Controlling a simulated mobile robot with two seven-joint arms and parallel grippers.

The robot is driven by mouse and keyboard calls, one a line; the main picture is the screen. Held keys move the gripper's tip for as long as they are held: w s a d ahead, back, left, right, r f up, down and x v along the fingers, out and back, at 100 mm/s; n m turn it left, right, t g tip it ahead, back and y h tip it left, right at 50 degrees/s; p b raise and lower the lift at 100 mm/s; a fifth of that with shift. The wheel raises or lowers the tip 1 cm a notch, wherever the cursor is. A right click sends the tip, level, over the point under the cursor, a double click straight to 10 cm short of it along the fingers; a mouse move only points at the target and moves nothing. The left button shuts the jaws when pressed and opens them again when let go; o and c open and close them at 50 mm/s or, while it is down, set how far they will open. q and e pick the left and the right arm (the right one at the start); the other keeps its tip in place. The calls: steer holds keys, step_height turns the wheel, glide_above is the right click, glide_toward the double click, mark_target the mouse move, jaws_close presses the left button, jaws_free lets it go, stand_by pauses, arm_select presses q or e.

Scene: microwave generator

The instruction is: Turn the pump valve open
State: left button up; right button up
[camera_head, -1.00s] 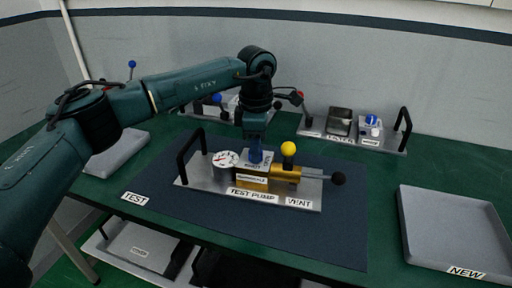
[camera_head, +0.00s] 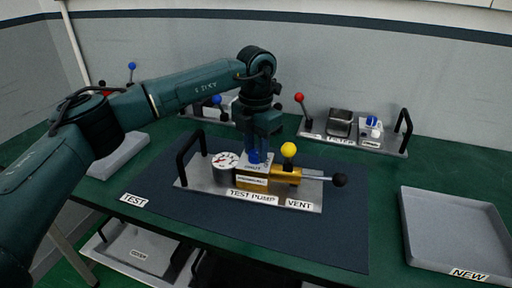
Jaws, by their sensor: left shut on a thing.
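The test pump (camera_head: 215,184) is a grey metal plate with a black handle, a round gauge (camera_head: 224,161), a brass body (camera_head: 285,175), a yellow ball knob (camera_head: 288,149) and a black-tipped lever (camera_head: 339,180). A blue valve handle (camera_head: 257,156) stands upright on the block next to the gauge. My left gripper (camera_head: 257,147) points down from above and is shut on the blue valve handle, whose upper part it partly hides. The valve's exact turn angle is too small to tell. My right gripper is not in view.
The pump sits on a dark mat (camera_head: 345,230) on the green table. A filter plate (camera_head: 383,145) with a black handle and red-knobbed lever (camera_head: 299,98) stands behind. A grey tray (camera_head: 455,232) labelled NEW is at right. A grey tray (camera_head: 120,154) lies behind my left arm.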

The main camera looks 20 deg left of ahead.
mark_target(256, 152)
arm_select(q)
steer(key=shift+n, duration=0.7)
steer(key=o, duration=1)
step_height(256, 152, up, 13)
steer(key=shift+r+b, duration=0.1)
steer(key=shift+b, duration=0.2)
